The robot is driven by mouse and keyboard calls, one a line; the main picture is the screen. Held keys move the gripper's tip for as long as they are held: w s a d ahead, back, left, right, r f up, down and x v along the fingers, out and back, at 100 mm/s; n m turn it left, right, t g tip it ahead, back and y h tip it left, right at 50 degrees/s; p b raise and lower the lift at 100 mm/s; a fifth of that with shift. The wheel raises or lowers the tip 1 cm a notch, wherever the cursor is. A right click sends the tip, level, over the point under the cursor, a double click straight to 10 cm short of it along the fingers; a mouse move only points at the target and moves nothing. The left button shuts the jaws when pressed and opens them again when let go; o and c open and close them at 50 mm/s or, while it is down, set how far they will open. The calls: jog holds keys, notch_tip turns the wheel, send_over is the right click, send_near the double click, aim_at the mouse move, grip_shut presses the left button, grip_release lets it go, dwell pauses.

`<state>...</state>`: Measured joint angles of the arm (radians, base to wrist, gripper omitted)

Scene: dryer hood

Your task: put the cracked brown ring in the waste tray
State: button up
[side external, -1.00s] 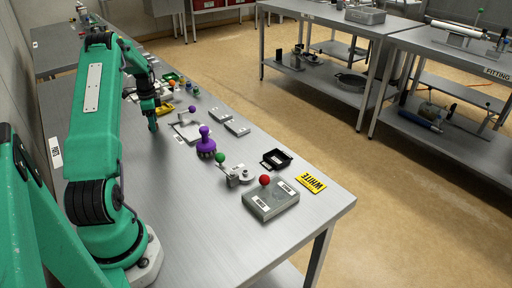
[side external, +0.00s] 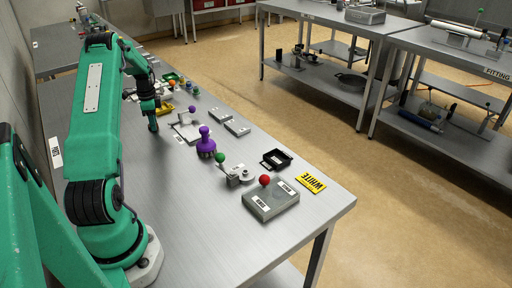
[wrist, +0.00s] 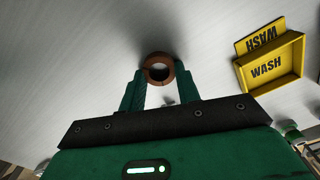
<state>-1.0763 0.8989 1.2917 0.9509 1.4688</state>
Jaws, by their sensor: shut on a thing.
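A brown ring (wrist: 159,59) shows in the wrist view, upright between the tips of my gripper (wrist: 160,77). My gripper is shut on it, one green finger on each side. A thin dark line crosses the ring's left part. In the side external view my gripper (side external: 153,127) points down low over the bench, left of the purple-handled tool; the ring is too small to tell there. No tray with a readable waste label shows. A small black tray (side external: 276,159) stands near the bench's front right edge; I cannot tell whether it is the waste tray.
A yellow tray marked WASH (wrist: 270,67) lies right of my gripper. A purple-handled tool (side external: 205,141), a green-knobbed fixture (side external: 237,176), a grey block with a red knob (side external: 271,202) and a yellow WHITE sign (side external: 312,184) stand along the bench.

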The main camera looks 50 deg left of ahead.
jog(key=shift+r, duration=0.15)
jog(key=shift+r, duration=0.5)
jog(key=r, duration=0.3)
jog(key=shift+w+d+r, duration=0.15)
jog(key=shift+w+d, duration=0.05)
jog(key=shift+d, duration=0.05)
jog(key=w+d+r, duration=0.5)
jog(key=d+r, duration=0.1)
jog(key=d, duration=0.3)
jog(key=shift+w+d+r, duration=0.2)
jog(key=shift+w+d, duration=0.1)
jog(key=w+d+r+n, duration=0.1)
jog(key=w+d+r, duration=0.15)
jog(key=d, duration=0.45)
jog(key=w+d+r, duration=0.1)
jog(key=w+d, duration=0.3)
jog(key=d, duration=0.3)
jog(key=w+d+r+n, duration=0.1)
jog(key=w+d, duration=0.2)
jog(key=d, duration=0.4)
jog(key=s+d+r+n, duration=0.1)
jog(key=d, duration=0.9)
jog(key=s+d+r+n, duration=0.1)
jog(key=d+r, duration=0.1)
jog(key=d, duration=0.8)
jog(key=shift+s+r, duration=0.25)
jog(key=shift+s, duration=0.05)
